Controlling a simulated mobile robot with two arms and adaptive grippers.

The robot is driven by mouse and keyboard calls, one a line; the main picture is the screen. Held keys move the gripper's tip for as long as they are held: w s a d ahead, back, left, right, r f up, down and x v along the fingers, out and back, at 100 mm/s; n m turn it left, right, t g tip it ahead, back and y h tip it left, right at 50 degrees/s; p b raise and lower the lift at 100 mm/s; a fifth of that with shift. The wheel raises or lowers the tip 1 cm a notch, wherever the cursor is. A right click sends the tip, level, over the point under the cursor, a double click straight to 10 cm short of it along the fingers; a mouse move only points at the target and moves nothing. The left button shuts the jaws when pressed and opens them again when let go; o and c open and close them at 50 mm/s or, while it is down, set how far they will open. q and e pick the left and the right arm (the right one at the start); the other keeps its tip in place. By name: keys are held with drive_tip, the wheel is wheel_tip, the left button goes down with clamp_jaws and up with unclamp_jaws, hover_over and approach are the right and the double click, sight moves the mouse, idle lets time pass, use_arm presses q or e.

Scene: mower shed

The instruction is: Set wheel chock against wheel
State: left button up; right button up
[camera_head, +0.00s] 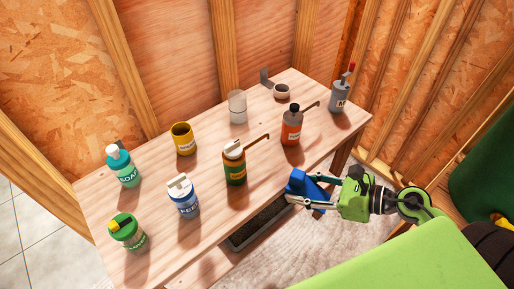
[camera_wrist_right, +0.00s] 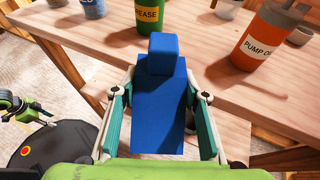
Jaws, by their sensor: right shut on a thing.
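The blue wheel chock (camera_head: 309,187) is held in my right gripper (camera_head: 299,194), just off the table's front edge in the head view. In the right wrist view the chock (camera_wrist_right: 158,105) fills the space between the fingers of my right gripper (camera_wrist_right: 158,98), which press on its two sides. A dark wheel (camera_head: 494,243) with a bit of yellow at its hub is cut off at the right edge of the head view, apart from the chock. What looks like my left gripper (camera_wrist_right: 24,113) shows small at the left of the wrist view; its jaws are unclear.
A wooden table (camera_head: 210,222) holds several bottles and cans, with a grease bottle (camera_head: 234,163) and a pump oil bottle (camera_head: 292,126) near the chock's side. A dark tray (camera_head: 262,226) lies below. A green machine body (camera_head: 484,168) stands at right.

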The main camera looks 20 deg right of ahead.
drive_tip(key=p, duration=0.1)
approach(257, 156)
drive_tip(key=a, duration=0.1)
drive_tip(key=w+a, duration=0.1)
drive_tip(key=a, duration=0.1)
drive_tip(key=w+a, duration=0.1)
drive_tip(key=shift+w+a+f, duration=0.1)
drive_tip(key=shift+w+a, duration=0.05)
drive_tip(key=shift+a, duration=0.1)
drive_tip(key=shift+w+a+f, duration=0.15)
drive_tip(key=shift+w+a, duration=0.15)
drive_tip(key=shift+w, duration=0.45)
drive_tip(key=shift+w+a+f, duration=0.15)
drive_tip(key=shift+w+a, duration=0.15)
drive_tip(key=shift+w, duration=0.45)
drive_tip(key=shift+w+a+f, duration=0.15)
drive_tip(key=shift+w+a, duration=0.15)
drive_tip(key=shift+w, duration=0.5)
drive_tip(key=shift+s+r, duration=0.1)
drive_tip(key=o, duration=0.9)
drive_tip(key=shift+c, duration=0.2)
drive_tip(key=o, duration=0.4)
drive_tip(key=shift+c, duration=0.2)
